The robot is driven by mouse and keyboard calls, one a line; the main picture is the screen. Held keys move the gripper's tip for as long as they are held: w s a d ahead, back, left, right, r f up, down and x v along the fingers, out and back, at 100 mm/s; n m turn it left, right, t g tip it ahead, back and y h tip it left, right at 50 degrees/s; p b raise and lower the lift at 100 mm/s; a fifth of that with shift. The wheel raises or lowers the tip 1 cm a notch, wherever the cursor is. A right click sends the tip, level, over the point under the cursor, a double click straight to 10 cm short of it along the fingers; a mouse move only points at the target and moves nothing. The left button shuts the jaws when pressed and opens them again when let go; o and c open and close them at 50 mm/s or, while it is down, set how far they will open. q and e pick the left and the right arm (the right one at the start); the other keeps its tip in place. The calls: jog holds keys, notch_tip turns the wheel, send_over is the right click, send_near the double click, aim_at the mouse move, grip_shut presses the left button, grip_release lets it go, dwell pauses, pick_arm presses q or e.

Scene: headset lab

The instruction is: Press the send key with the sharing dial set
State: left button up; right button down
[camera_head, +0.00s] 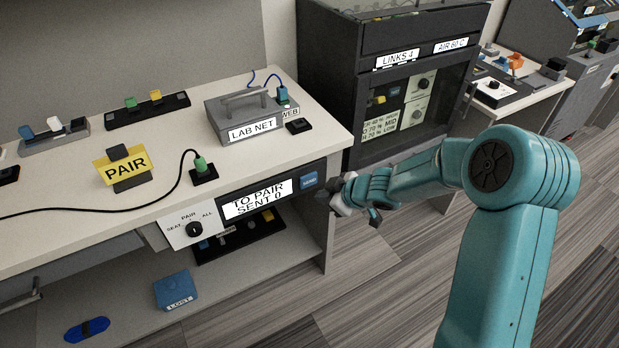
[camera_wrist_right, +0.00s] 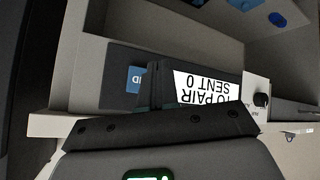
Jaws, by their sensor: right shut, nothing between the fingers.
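The sharing dial (camera_head: 194,229) is a black knob on a white plate marked SEAT, PAIR and ALL, on the bench front. The dial also shows at the right of the right wrist view (camera_wrist_right: 261,100). The display (camera_head: 258,199) beside it reads "TO PAIR, SENT 0". The blue send key (camera_head: 309,180) is at the right end of that panel. My right gripper (camera_head: 331,190) is shut and empty, just right of the key. In the right wrist view the fingers (camera_wrist_right: 155,76) stand beside the blue key (camera_wrist_right: 133,79) and partly cover it; contact cannot be told. My left gripper is out of view.
A yellow PAIR sign (camera_head: 121,168), a grey LAB NET box (camera_head: 246,119) and a green plug with a black cable (camera_head: 201,168) are on the bench. A blue LOST box (camera_head: 175,289) lies on the lower shelf. A dark cabinet (camera_head: 345,85) stands behind my right arm.

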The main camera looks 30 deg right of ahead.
aim_at(308, 187)
jog(key=shift+w+p, duration=0.7)
jog(key=shift+w, duration=0.6)
dwell(1.0)
jog(key=shift+w+p, duration=0.4)
jog(key=shift+p, duration=0.1)
jog(key=shift+w+p, duration=0.4)
jog(key=shift+p, duration=0.05)
dwell(0.6)
dwell(0.3)
jog(key=shift+s+b, duration=0.5)
jog(key=shift+s, duration=0.3)
